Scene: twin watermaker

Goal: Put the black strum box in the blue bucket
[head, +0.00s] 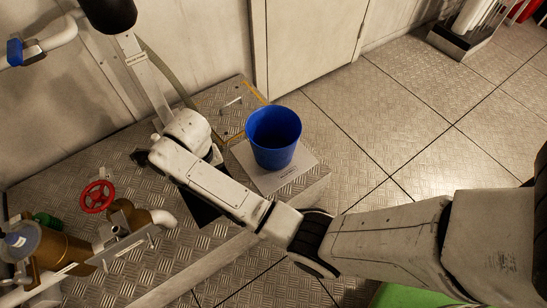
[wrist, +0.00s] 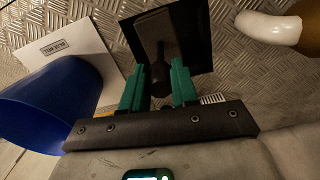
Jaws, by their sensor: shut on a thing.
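The black strum box (wrist: 156,38) shows in the wrist view as a dark, flat body with a narrower neck. My gripper (wrist: 159,88) has its green fingers shut on that neck. A black square (wrist: 190,50) lies behind the strum box; I cannot tell whether the box touches it. The blue bucket (head: 273,140) stands upright on a white labelled plate, right of my arm's wrist end in the head view. It also shows at the left of the wrist view (wrist: 50,105), apart from my gripper. In the head view, my arm hides the strum box and the fingers.
The white plate (head: 291,178) lies on a raised treadplate platform (head: 120,262). Brass fittings (head: 65,247) and a red handwheel (head: 97,197) stand at the left. A wall and a door (head: 310,40) rise behind. Open tiled floor (head: 420,120) lies to the right.

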